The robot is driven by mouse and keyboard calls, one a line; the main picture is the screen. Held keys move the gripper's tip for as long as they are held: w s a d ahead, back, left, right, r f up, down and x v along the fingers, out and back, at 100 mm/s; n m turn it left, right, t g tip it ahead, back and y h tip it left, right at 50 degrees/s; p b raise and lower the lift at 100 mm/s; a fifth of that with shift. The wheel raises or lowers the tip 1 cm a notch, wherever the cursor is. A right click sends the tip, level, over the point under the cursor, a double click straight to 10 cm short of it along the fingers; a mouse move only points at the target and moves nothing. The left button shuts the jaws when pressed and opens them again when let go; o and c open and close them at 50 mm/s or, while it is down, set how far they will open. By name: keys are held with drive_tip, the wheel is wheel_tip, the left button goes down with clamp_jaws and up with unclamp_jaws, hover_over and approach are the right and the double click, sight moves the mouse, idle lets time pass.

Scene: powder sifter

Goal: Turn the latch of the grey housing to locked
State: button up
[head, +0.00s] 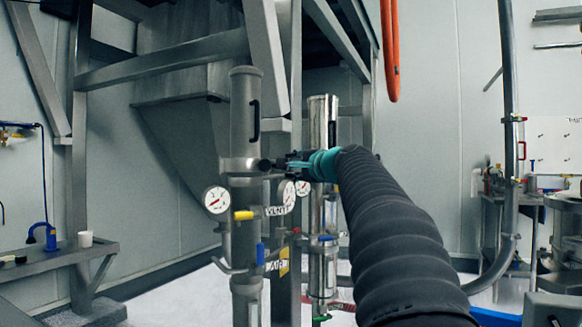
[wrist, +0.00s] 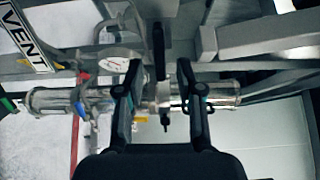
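The grey housing (head: 243,115) is a dull upright cylinder in the head view, with a black handle (head: 254,121) on its side and a collar below. A small dark part, perhaps the latch (head: 265,164), sticks out at the collar. My gripper (head: 283,163) is just right of it at collar height; contact cannot be told. In the wrist view the two fingers of my gripper (wrist: 159,68) stand apart. A dark narrow bar (wrist: 158,45) shows in the gap, with clear space either side. Which position the latch is in cannot be read.
A shiny steel housing (head: 322,115) stands just behind and right, and a steel cylinder (wrist: 60,100) crosses the wrist view. A sloping beam (head: 266,55) hangs above my gripper.

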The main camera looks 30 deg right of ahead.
drive_tip(key=s, duration=1.1)
drive_tip(key=shift+d, duration=0.3)
